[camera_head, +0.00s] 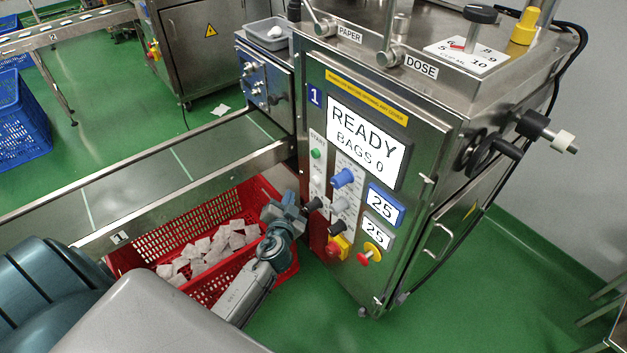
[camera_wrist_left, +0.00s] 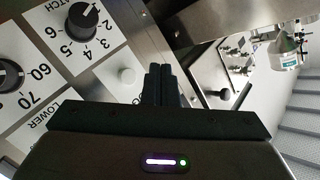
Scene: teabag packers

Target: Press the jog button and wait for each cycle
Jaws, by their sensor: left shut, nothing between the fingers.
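The packing machine's front panel (camera_head: 352,120) is in the head view, with a screen (camera_head: 366,137) reading READY, BAGS 0. A green button (camera_head: 315,154) sits under the START label, with a pale button (camera_head: 317,180) below it. My left gripper (camera_head: 303,209) is at the panel's left edge, low beside the button column. In the left wrist view my left gripper (camera_wrist_left: 160,72) is shut and empty, and a white round button (camera_wrist_left: 126,76) is just left of its fingertips. I cannot tell whether they touch the panel. My right gripper is out of view.
A red crate (camera_head: 150,246) with several white teabags stands under the conveyor (camera_head: 140,165), below my left arm. Dials (camera_wrist_left: 83,18) show in the wrist view.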

